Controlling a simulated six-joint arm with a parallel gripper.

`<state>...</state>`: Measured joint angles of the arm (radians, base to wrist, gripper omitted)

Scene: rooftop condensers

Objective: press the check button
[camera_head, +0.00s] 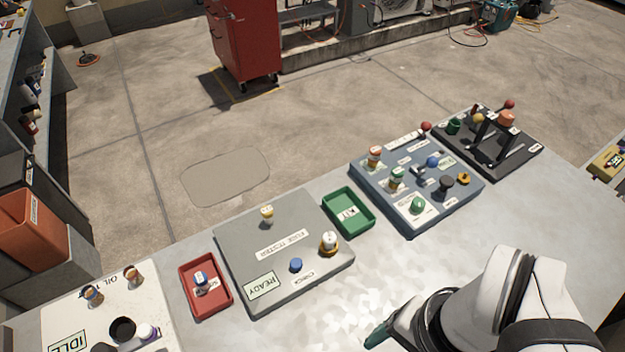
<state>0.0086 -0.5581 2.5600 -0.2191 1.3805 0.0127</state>
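A grey panel (237,262) labelled as a fuse tester lies on the bench. A small round blue button (296,265) stands on its near half, beside a label that appears to read CHECK. My gripper (378,335) shows only as a dark green tip at the lower edge, right of the panel and apart from the button. Its fingers cannot be made out.
A red tray (185,287) with a blue-topped piece is left of the panel; a green tray (333,203) is right. A blue-grey control panel (437,213) and a dark lever panel (520,153) stand farther right. Bare bench lies between my gripper and the tester.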

